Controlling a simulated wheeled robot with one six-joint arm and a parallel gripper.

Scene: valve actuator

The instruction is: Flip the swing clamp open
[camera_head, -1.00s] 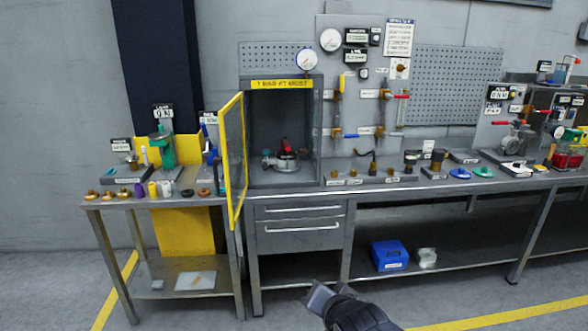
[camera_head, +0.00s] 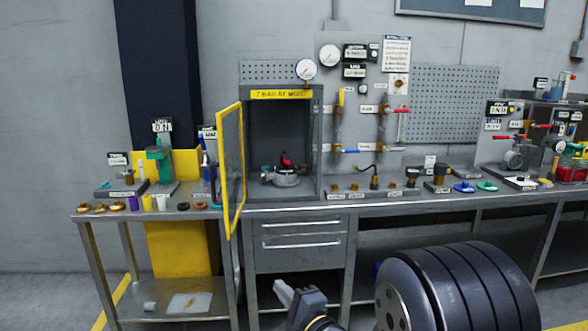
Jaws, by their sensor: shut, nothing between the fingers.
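Inside the open-fronted grey cabinet (camera_head: 319,150) sits a round metal fixture (camera_head: 285,179) with a small red part (camera_head: 286,159) standing on top. It looks like the clamp fixture, but it is too small to tell which part is the swing clamp or how it stands. The cabinet's yellow-framed door (camera_head: 240,150) is swung open to the left. My gripper (camera_head: 283,291) is low in front of the drawers, well below and apart from the fixture. It is shut and empty.
Left of the cabinet, a side table (camera_head: 85,214) holds a green device (camera_head: 160,162) and several small parts. Right of it, the bench (camera_head: 400,201) carries fittings, valves and gauges. The open door edges the cabinet's left side. My thick black arm link blocks the lower right.

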